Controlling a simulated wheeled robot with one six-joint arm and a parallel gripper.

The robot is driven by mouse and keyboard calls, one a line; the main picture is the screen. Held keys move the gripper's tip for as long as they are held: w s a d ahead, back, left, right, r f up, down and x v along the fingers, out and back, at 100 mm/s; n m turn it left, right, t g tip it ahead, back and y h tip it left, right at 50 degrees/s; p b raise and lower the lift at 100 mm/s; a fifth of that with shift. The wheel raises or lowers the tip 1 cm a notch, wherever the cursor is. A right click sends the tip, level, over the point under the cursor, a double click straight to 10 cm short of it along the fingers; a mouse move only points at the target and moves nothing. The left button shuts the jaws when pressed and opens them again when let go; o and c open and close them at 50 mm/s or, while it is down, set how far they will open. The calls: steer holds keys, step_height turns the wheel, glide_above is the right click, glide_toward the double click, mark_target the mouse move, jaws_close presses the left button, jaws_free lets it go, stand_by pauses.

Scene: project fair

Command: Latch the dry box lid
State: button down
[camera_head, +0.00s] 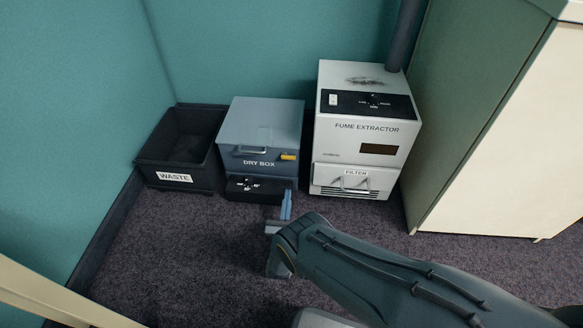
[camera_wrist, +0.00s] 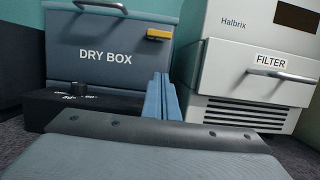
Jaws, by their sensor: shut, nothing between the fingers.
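The blue-grey dry box (camera_head: 262,170) stands on the carpet. Its lid (camera_head: 262,120) lies down over the top, with a metal handle (camera_head: 249,151) at the front. The yellow latch (camera_head: 289,157) is at the right of the box front and lies level; it also shows in the wrist view (camera_wrist: 159,34). I cannot tell whether it is fastened. My gripper (camera_head: 286,204) is shut and empty, low in front of the box's right side. In the wrist view its fingers (camera_wrist: 162,98) are together, below the latch and apart from it.
A black control panel with a knob (camera_wrist: 78,89) juts out below the box front. The black waste bin (camera_head: 175,178) stands left. The white fume extractor (camera_head: 365,140) with its filter drawer (camera_head: 345,178) stands close right. Carpet in front is clear at left.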

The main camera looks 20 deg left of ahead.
mark_target(288, 157)
steer(key=b+x, duration=0.4)
steer(key=x, duration=0.6)
steer(key=shift+a, duration=0.1)
steer(key=shift+r, duration=2)
steer(key=shift+n, duration=0.4)
